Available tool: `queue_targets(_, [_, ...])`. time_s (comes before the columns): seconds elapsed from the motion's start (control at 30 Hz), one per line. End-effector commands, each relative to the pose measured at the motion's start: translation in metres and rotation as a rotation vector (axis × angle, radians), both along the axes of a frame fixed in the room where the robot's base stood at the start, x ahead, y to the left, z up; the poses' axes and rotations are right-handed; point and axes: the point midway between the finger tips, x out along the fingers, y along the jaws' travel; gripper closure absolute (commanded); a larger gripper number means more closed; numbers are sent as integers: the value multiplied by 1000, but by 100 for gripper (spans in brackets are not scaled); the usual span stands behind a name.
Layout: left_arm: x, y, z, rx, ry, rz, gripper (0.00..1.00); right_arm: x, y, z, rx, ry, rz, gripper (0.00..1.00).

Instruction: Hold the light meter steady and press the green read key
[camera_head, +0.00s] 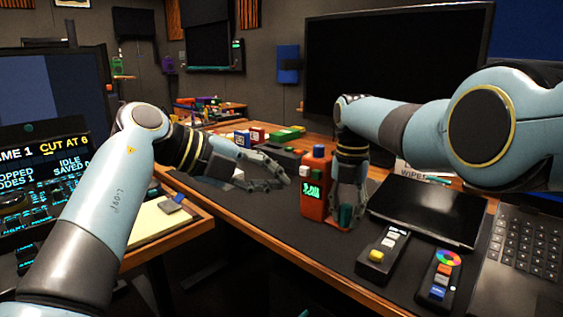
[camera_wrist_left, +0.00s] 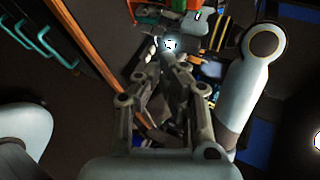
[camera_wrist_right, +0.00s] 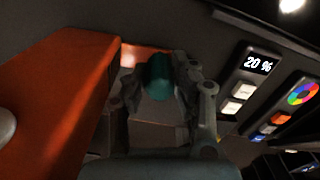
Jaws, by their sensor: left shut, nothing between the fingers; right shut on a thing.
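The orange light meter (camera_head: 315,200) stands upright on the dark desk mat, with a lit green display on its front. A small green patch (camera_head: 318,173) above the display looks like the read key. My right gripper (camera_head: 346,215) is beside the meter, shut on a teal grip (camera_wrist_right: 159,76) that rises from an orange foot low at the meter's side. The meter's orange body (camera_wrist_right: 60,100) fills the left of the right wrist view. My left gripper (camera_head: 284,178) is shut and empty, its fingertips just left of the meter. The left wrist view shows its fingers (camera_wrist_left: 170,62) near a bright glow.
Right of the meter lie a black tablet (camera_head: 430,212), a wipes box (camera_head: 411,170), a button remote (camera_head: 382,250), a colour-wheel remote (camera_head: 438,277) and a laptop (camera_head: 525,240). Small boxes (camera_head: 257,135) stand behind.

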Motion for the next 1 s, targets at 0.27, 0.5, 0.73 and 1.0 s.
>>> queue_targets(0.27, [-7, 17, 17, 1, -2, 1, 100, 0, 0, 0, 0, 0, 0, 100])
queue_targets(0.5, [-13, 29, 30, 0, -2, 0, 100, 0, 0, 0, 0, 0, 0, 100])
queue_targets(0.73, [-14, 31, 33, -1, 0, 0, 100, 0, 0, 0, 0, 0, 0, 100])
queue_targets(1.0, [-14, 31, 33, -1, 0, 0, 100, 0, 0, 0, 0, 0, 0, 68])
